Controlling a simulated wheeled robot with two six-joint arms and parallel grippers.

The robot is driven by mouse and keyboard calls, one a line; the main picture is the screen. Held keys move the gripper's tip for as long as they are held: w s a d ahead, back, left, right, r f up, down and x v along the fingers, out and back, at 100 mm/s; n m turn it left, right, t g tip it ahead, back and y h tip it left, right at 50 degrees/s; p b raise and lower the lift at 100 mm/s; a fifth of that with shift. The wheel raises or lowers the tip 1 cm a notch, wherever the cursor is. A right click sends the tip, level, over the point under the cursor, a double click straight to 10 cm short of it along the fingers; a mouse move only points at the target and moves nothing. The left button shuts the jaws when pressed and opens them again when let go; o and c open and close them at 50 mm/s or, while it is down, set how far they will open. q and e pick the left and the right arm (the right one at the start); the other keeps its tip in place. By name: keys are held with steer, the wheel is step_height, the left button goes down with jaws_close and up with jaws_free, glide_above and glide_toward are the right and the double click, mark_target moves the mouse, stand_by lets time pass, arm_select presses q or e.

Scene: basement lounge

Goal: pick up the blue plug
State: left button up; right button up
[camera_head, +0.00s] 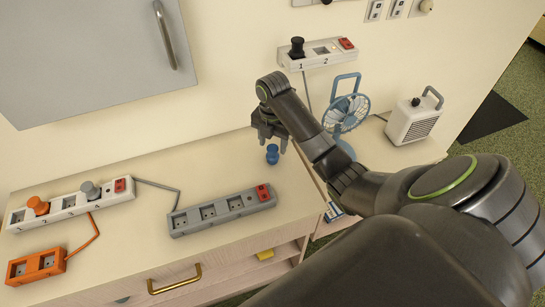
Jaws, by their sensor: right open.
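The blue plug (272,154) stands on the light wooden cabinet top, near its right end and behind the grey power strip. My right gripper (268,137) is open and points down just above and behind the plug in the picture. The plug shows below the fingers; I cannot tell whether they touch it. My left gripper is not in the view.
A grey power strip (222,210) lies in front of the plug. A white strip (70,204) with orange and grey plugs and an orange strip (36,266) lie at left. A blue fan (345,112) and white heater (415,120) stand at right. A wall strip (318,54) holds a black plug.

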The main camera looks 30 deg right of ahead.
steer(key=shift+f, duration=1.3)
steer(key=c, duration=1)
steer(key=shift+r, duration=0.1)
